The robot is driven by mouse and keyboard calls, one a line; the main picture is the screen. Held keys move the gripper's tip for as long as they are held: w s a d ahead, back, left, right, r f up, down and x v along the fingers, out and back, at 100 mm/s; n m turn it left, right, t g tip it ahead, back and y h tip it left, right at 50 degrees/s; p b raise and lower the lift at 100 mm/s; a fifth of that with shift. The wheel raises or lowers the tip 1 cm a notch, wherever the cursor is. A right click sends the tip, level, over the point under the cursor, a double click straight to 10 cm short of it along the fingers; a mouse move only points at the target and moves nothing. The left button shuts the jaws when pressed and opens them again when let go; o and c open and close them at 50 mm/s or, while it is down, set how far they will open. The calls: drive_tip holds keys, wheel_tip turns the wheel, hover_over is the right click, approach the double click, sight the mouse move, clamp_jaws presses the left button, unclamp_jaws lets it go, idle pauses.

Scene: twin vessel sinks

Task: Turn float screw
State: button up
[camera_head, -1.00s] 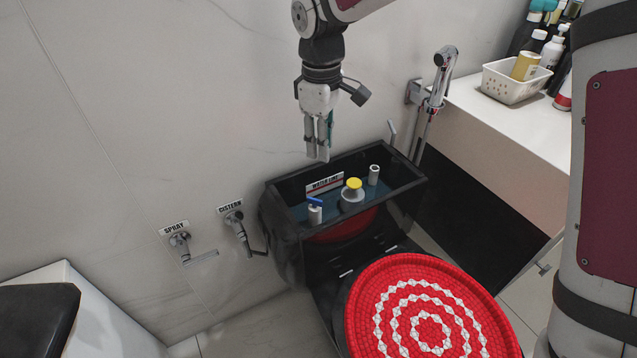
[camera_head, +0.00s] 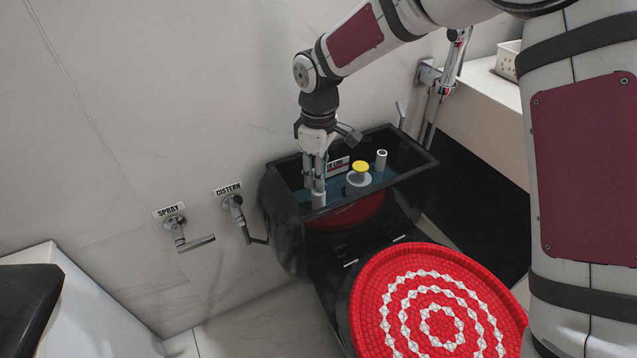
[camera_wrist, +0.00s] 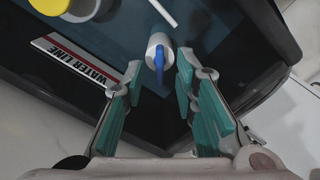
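The float screw is a blue lever-like piece (camera_wrist: 159,62) on top of a white cylinder (camera_wrist: 157,43) inside the open black cistern (camera_head: 285,212). In the head view the white cylinder (camera_head: 318,200) shows below my fingers, and the blue piece is hidden by them. My gripper (camera_head: 315,183) points down into the cistern's left part. In the wrist view my gripper (camera_wrist: 160,76) is open, with teal-padded fingers to the left and right of the blue piece. A gap shows on both sides; I cannot tell the exact height.
A yellow-topped valve (camera_head: 361,168) and a white tube (camera_head: 381,160) stand right of the screw. A WATER LINE label (camera_wrist: 75,60) is on the inner wall. The cistern's walls surround my fingers. A red lid (camera_head: 430,300) lies in front; a wall tap (camera_head: 235,208) is left.

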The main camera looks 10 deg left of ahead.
drive_tip(key=shift+f, duration=0.75)
clamp_jaws()
drive_tip(key=m+p, duration=0.1)
drive_tip(key=m, duration=0.1)
drive_tip(key=shift+r+m+p, duration=0.15)
drive_tip(key=shift+m+p, duration=0.15)
drive_tip(key=shift+m, duration=0.1)
drive_tip(key=shift+m+p, duration=0.4)
drive_tip(key=shift+m, duration=0.8)
